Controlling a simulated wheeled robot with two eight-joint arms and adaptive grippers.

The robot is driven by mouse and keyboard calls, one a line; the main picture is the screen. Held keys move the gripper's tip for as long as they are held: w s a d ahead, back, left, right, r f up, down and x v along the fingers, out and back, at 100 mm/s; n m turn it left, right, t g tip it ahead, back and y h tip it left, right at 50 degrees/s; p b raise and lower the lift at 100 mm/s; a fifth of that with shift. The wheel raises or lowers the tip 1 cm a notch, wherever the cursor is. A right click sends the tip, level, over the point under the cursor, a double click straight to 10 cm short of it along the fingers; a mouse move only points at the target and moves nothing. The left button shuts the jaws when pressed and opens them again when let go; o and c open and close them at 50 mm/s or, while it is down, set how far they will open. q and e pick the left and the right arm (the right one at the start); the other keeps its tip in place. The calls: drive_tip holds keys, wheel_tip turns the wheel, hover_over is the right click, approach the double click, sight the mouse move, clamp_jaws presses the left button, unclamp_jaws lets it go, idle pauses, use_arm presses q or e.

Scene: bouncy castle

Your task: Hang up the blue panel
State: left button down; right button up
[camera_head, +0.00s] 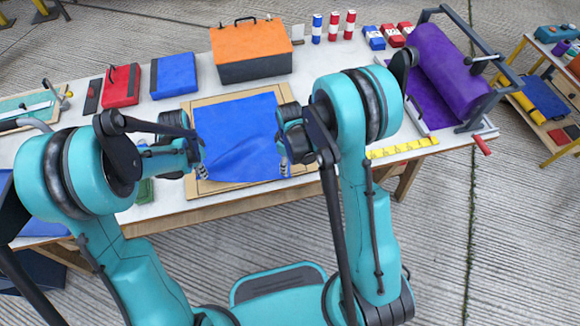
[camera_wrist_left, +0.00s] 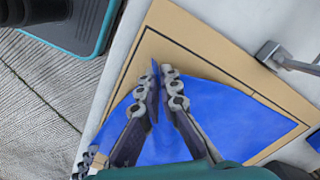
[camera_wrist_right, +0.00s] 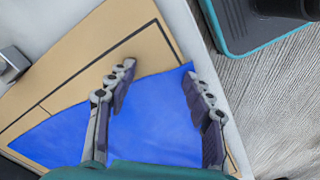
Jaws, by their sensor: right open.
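The blue panel (camera_head: 235,125) is a thin sheet lying on a tan board (camera_head: 285,95) with a dark outline, in the middle of the table. Its near left part looks creased. My left gripper (camera_head: 203,168) is at the near left corner; in the left wrist view its fingertips (camera_wrist_left: 160,75) are together with a raised fold of the panel (camera_wrist_left: 230,115) pinched between them. My right gripper (camera_head: 285,165) is at the near right side; in the right wrist view its fingers (camera_wrist_right: 158,78) are spread, with the panel (camera_wrist_right: 150,120) edge below and between them.
Behind the board stand an orange-topped box (camera_head: 250,50), a folded blue piece (camera_head: 173,76) and a red one (camera_head: 121,86). A purple roll (camera_head: 450,65) in a frame is at the right, with a yellow strip (camera_head: 400,147) along the front edge. A side cart (camera_head: 545,110) stands far right.

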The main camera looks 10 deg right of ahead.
drive_tip(key=shift+f, duration=0.1)
clamp_jaws()
idle(0.3)
idle(1.1)
drive_tip(key=shift+r, duration=2.55)
